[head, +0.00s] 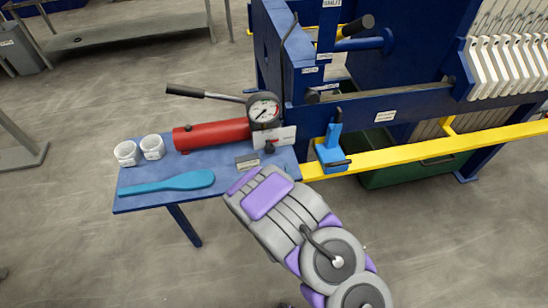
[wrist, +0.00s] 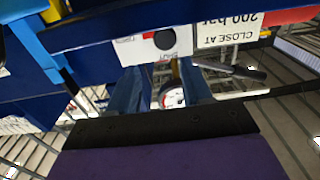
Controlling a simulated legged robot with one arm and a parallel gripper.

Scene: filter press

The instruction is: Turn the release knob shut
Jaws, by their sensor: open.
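The release knob (head: 269,147) is a small black round knob on a white plate (head: 288,136), below the pressure gauge (head: 263,108) of the red hand pump (head: 212,134). In the wrist view the knob (wrist: 165,39) shows above and beyond my gripper (wrist: 160,82). My gripper is open and empty, with two bluish fingers set apart and the gauge showing between them. A gap seems to remain between fingers and knob. In the head view my arm reaches over the table's front edge and hides the fingers. The knob's turn angle cannot be read.
The pump's black lever (head: 200,94) sticks out left. A blue clamp-like part (head: 331,150) and yellow rail (head: 400,154) stand to the right.

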